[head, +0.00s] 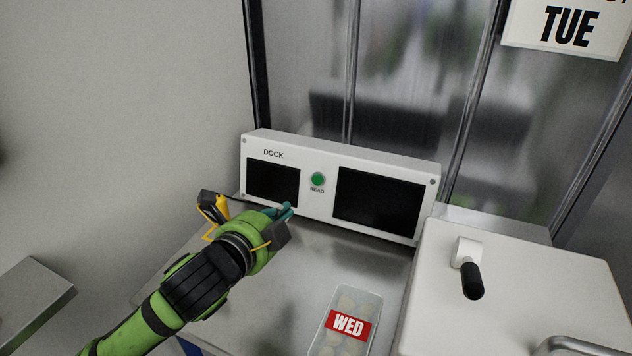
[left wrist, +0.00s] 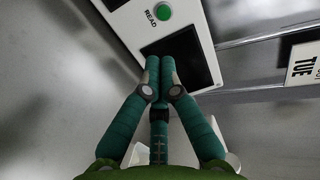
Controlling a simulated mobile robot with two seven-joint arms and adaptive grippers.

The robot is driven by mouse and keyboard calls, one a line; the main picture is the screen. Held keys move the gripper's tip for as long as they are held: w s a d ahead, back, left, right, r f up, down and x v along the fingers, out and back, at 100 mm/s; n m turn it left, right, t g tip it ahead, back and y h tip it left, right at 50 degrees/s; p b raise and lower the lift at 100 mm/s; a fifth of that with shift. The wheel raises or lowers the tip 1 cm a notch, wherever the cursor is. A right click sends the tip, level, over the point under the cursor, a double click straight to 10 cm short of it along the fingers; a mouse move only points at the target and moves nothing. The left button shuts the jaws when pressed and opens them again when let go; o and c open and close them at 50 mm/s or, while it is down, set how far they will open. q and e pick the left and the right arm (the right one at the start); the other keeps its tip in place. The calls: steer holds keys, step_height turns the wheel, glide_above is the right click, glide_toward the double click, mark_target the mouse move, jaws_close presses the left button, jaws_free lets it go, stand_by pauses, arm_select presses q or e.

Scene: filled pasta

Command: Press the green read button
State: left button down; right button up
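The green read button (head: 318,179) sits on the front of a white dock panel (head: 304,207), above the word READ and between two dark screens. It also shows in the left wrist view (left wrist: 163,12), near the top edge. My left gripper (head: 287,209) is in front of the panel, below and left of the button, and apart from it in the head view. In the left wrist view the teal fingers of the left gripper (left wrist: 160,62) have their tips together, with nothing seen between them. My right gripper is not in view.
A clear tray (head: 322,343) with a red WED label and pale pieces lies on the metal counter. A white machine (head: 520,290) with a black-handled lever stands at the right. A TUE sign (head: 568,28) hangs at the upper right. Some counter before the dock is bare.

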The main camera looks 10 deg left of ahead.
arm_select(q)
glide_toward(316, 183)
steer(key=p+x, duration=0.2)
steer(key=x, duration=0.4)
steer(key=shift+w+d+f, duration=0.15)
steer(key=shift+w+d, duration=0.05)
steer(key=shift+w, duration=0.3)
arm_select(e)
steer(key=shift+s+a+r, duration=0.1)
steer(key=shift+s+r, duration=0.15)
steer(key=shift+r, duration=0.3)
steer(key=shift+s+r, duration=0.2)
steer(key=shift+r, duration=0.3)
